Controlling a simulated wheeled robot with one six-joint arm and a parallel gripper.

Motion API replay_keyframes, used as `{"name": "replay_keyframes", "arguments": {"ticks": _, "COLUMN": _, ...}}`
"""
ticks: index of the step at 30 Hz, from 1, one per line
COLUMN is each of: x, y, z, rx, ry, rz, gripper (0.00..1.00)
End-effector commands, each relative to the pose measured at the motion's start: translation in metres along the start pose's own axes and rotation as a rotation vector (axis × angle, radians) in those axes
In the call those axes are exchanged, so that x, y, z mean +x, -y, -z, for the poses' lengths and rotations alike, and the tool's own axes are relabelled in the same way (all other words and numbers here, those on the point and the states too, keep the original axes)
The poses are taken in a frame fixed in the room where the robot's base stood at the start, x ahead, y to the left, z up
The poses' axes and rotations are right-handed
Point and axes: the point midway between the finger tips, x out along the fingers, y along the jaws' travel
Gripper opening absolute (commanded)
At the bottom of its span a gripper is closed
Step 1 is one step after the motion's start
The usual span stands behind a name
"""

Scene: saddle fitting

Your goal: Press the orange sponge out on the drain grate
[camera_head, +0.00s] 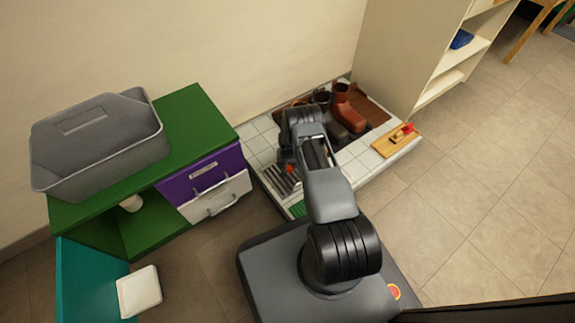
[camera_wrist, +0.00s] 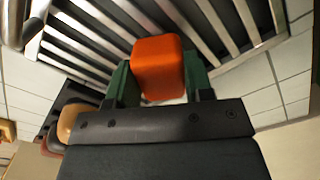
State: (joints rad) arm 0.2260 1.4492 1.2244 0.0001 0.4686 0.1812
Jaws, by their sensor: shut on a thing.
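The orange sponge (camera_wrist: 157,68) is held between the green-sided fingers of my gripper (camera_wrist: 160,82) in the wrist view. In the head view a small part of the orange sponge (camera_head: 290,168) shows beside my arm. The drain grate (camera_wrist: 215,30), with dark slots between metal bars, lies behind the sponge in the wrist view. Its slats (camera_head: 277,180) also show in the head view, left of my arm. The sponge is over or at the grate; I cannot tell whether it touches the bars. My arm hides most of the gripper in the head view.
Brown boots (camera_head: 352,112) and darker footwear stand on the tiled platform behind my arm. A wooden board (camera_head: 396,139) with a red-tipped item lies at its right. A green cabinet (camera_head: 185,120) with a grey tub (camera_head: 100,145) stands left. Open floor lies right.

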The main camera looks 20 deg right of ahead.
Motion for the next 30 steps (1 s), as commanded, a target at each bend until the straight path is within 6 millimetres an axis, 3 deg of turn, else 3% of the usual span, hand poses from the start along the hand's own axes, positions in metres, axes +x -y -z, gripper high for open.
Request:
{"name": "replay_keyframes", "arguments": {"ticks": 17, "x": 0.000, "y": 0.000, "z": -0.001, "rx": 0.000, "ry": 0.000, "rz": 0.000, "gripper": 0.28}}
{"name": "replay_keyframes", "arguments": {"ticks": 30, "x": -0.034, "y": 0.000, "z": 0.000, "rx": 0.000, "ry": 0.000, "rz": 0.000, "gripper": 0.28}}
